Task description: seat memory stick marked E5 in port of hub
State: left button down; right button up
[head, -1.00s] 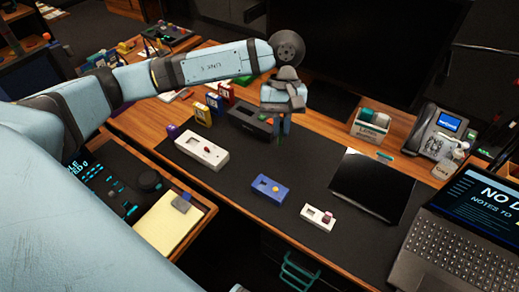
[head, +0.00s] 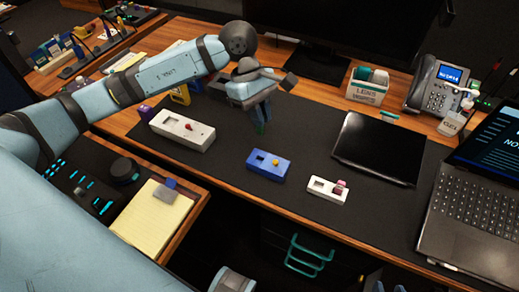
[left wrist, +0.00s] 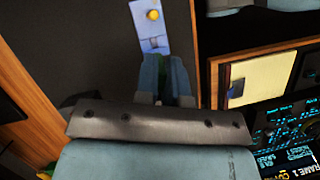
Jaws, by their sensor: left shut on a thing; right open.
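My left gripper (head: 262,128) points down over the dark desk mat, just behind the blue box (head: 268,163). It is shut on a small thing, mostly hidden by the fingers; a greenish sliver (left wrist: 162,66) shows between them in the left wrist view. I cannot read any E5 mark. The blue box has a dark slot and a yellow ball, and lies just beyond the fingertips in the left wrist view (left wrist: 150,22). A larger white box (head: 182,130) with a red ball and a small white box (head: 328,190) also have slots. Which one is the hub is unclear.
A black tablet (head: 378,148) lies right of the boxes, with a laptop (head: 480,195) beyond it. A yellow notepad (head: 150,215) is at lower left. A purple block (head: 146,113) stands by the large white box. Mat around the blue box is clear.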

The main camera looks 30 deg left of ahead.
aim_at(257, 128)
pick_arm(q)
notch_tip(257, 128, down, 8)
jog(key=shift+r, duration=0.2)
jog(key=shift+s+f+b, duration=0.15)
jog(key=shift+f+b, duration=0.25)
jog(key=shift+f, duration=1.7)
jog(key=c, duration=1.2)
grip_release()
jog(key=shift+f, duration=0.15)
jog(key=v, duration=1.2)
jog(key=shift+p, duration=0.4)
